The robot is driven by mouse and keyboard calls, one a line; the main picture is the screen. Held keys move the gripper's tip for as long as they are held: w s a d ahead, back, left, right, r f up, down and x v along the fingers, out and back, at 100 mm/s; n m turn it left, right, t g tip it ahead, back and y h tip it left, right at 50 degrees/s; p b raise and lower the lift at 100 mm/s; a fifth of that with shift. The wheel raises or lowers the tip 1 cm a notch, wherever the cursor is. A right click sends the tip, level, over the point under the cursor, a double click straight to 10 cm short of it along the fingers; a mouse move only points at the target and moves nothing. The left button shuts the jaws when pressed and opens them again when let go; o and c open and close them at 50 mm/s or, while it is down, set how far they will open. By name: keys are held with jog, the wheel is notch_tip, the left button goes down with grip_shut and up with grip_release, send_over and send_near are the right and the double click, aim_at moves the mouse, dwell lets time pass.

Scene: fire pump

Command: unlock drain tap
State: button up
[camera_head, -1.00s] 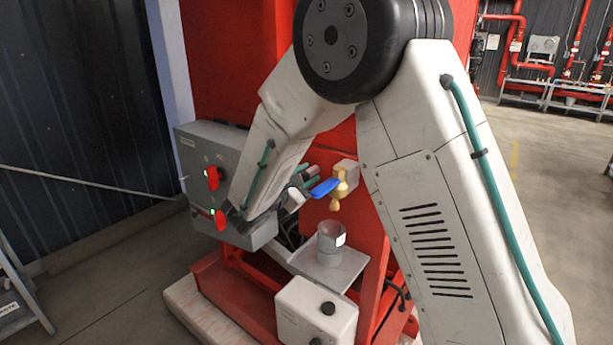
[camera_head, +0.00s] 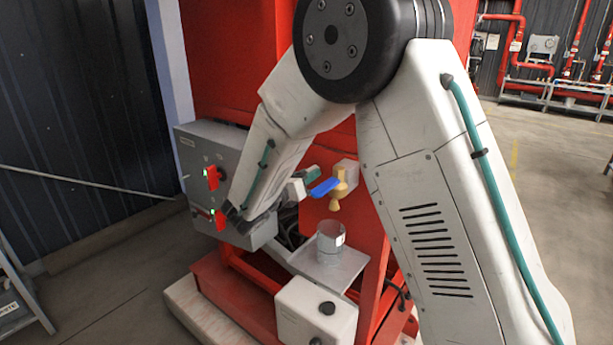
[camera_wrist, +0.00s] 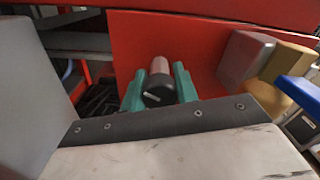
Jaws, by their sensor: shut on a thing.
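The drain tap (camera_head: 339,190) is a brass-coloured fitting with a blue lever (camera_head: 324,187), on the red panel above a grey cup. The blue lever also shows at the right edge in the wrist view (camera_wrist: 296,90), beside the brass body (camera_wrist: 276,75). My gripper (camera_wrist: 160,70) has green fingers shut on a short pinkish cylinder (camera_wrist: 160,65) with a black end (camera_wrist: 158,91) bearing a pale line. In the head view my gripper (camera_head: 309,174) is just left of the blue lever, partly hidden by my arm, and the cylinder cannot be made out.
A grey control box (camera_head: 200,158) with red switches stands left of my wrist. Below the tap are the grey cup (camera_head: 330,249) on a metal shelf and a white box (camera_head: 315,312) with black knobs. The red frame surrounds the work area.

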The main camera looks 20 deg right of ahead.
jog(key=shift+s+n, duration=0.1)
jog(key=shift+n, duration=3.5)
jog(key=o, duration=1)
jog(key=v, duration=0.7)
jog(key=shift+s+a, duration=0.15)
jog(key=shift+a, duration=0.25)
